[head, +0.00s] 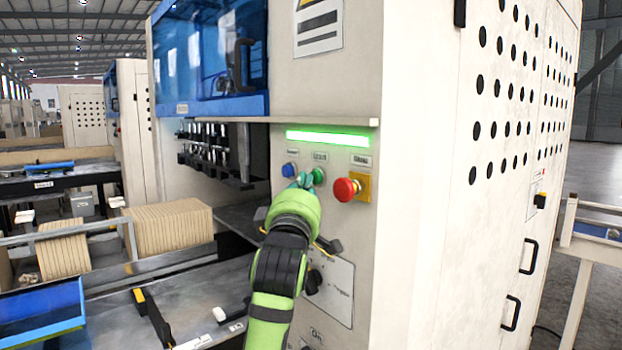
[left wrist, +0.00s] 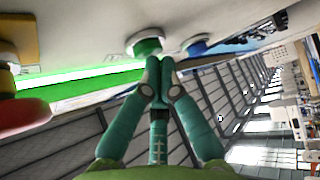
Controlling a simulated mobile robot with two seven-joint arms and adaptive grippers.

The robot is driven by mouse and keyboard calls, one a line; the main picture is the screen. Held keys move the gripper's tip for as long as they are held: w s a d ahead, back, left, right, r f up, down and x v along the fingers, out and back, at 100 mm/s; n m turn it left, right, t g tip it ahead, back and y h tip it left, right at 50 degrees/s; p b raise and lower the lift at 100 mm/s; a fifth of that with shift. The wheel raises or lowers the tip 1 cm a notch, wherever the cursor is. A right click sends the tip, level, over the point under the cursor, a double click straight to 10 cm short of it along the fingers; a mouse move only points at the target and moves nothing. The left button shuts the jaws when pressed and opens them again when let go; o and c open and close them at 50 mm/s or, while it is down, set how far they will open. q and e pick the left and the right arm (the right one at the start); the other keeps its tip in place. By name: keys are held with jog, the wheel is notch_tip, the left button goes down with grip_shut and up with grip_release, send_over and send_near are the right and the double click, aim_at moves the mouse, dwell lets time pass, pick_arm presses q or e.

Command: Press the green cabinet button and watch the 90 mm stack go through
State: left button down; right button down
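The green button (head: 318,175) is on the cream cabinet front, between a blue button (head: 289,169) and a red mushroom button (head: 346,189). My left gripper (head: 304,181) is at the panel just left of the green button in the head view. In the left wrist view its teal fingertips (left wrist: 159,72) are together with nothing between them, close to the green button (left wrist: 147,45); I cannot tell if they touch it. Tan sheet stacks stand at the left, one larger (head: 173,227) and one smaller (head: 62,256); I cannot tell which is 90 mm. My right gripper is out of view.
A lit green strip (head: 328,138) is above the buttons and also shows in the left wrist view (left wrist: 75,88). A blue guard (head: 208,60) covers the machine's upper part. A grey bed (head: 205,290) runs below, with a blue tray (head: 42,313) at the left.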

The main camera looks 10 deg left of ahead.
pick_arm(q)
jog(key=shift+d, duration=0.1)
dwell(0.5)
jog(key=shift+s+a, duration=0.5)
jog(key=shift+s, duration=0.15)
jog(key=s+a, duration=0.1)
jog(key=s, duration=0.1)
jog(key=s+a, duration=0.2)
dwell(0.3)
